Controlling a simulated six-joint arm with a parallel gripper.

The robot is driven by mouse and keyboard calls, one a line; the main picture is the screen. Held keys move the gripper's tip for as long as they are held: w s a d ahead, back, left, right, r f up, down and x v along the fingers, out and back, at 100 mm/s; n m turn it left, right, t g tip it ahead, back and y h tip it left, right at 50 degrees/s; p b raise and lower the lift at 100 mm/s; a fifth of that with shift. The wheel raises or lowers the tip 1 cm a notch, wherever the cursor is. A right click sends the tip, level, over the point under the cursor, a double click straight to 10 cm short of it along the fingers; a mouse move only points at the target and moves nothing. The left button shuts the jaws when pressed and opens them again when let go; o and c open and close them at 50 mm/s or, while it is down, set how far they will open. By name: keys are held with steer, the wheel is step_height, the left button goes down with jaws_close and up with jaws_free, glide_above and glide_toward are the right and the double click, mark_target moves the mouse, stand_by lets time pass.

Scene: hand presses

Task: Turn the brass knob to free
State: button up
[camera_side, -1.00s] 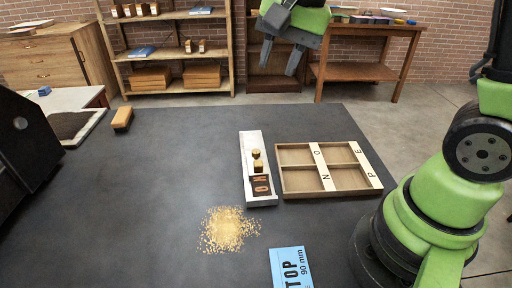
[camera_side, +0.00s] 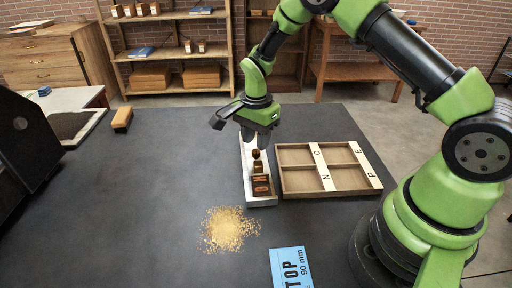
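A narrow pale metal tray (camera_side: 262,202) stands on the dark table. The small brass knob (camera_side: 256,154) sits inside it, with a brass block (camera_side: 258,167) just in front. Dark pieces with orange faces (camera_side: 261,186) lie at the tray's near end.
A wooden compartment tray (camera_side: 297,184) with lettered strips stands close on the right. Yellow grains (camera_side: 228,229) and a blue card (camera_side: 289,267) lie nearer. A brush-like block (camera_side: 122,118) and a dark machine (camera_side: 25,145) are at the left. The table between is clear.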

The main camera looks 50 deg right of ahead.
mark_target(256, 155)
steer(key=shift+f, duration=1.6)
steer(key=shift+c, duration=0.5)
jaws_close()
